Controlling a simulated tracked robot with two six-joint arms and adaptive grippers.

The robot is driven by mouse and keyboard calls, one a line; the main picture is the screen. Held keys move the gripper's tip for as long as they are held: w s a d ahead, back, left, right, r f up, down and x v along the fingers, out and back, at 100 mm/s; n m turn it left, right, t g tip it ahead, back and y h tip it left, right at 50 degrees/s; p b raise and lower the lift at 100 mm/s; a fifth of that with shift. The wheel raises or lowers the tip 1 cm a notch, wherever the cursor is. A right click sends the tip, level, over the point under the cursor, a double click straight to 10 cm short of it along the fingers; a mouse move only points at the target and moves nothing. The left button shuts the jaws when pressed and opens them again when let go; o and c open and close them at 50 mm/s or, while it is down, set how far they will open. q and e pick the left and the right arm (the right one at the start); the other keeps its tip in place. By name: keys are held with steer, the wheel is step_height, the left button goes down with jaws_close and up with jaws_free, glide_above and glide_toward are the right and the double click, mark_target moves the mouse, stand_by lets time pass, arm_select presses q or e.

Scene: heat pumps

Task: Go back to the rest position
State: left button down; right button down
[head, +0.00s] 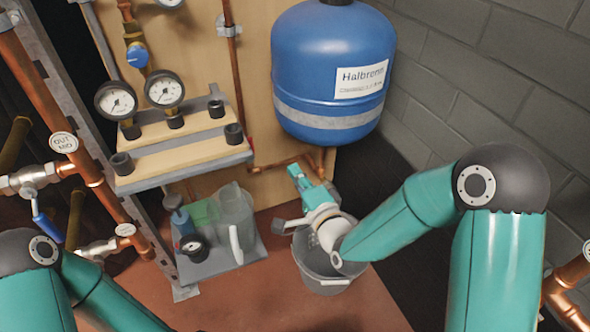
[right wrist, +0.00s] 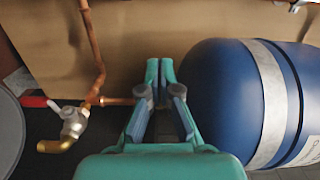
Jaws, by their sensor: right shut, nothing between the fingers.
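My right gripper (head: 299,176) is teal and reaches from the right, over the grey bucket (head: 325,284), towards the board under the blue tank (head: 334,62). In the right wrist view its fingertips (right wrist: 159,68) are close together, with nothing between them. The blue tank (right wrist: 238,100) is just to the right of the fingers in that view. My left arm comes in at the lower left of the head view, but its gripper is out of the picture.
A drain valve with a red handle (right wrist: 70,122) and brass outlet sits left of the fingers. A shelf (head: 185,160) carries gauges. A grey tray (head: 222,262) holds a jug (head: 234,212) and a small gauge pump. Copper pipes line the left. The red floor in front is clear.

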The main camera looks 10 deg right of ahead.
steer(key=s+d+f+n+g+h+p, duration=0.15)
steer(key=s+f+g, duration=0.25)
steer(key=f, duration=0.5)
steer(key=s+d+f+g+p, duration=0.3)
steer(key=s+f, duration=0.1)
steer(key=f, duration=0.4)
steer(key=s+a+f+n+g, duration=0.1)
steer(key=s+f+n+g, duration=0.4)
steer(key=s, duration=0.5)
steer(key=s+a+f+n+g, duration=0.2)
steer(key=s+f+n+g, duration=0.3)
steer(key=s, duration=0.4)
step_height(320, 180, up, 38)
steer(key=p, duration=3.8)
steer(key=shift+d+r+n+y, duration=0.15)
steer(key=shift+n+y, duration=0.3)
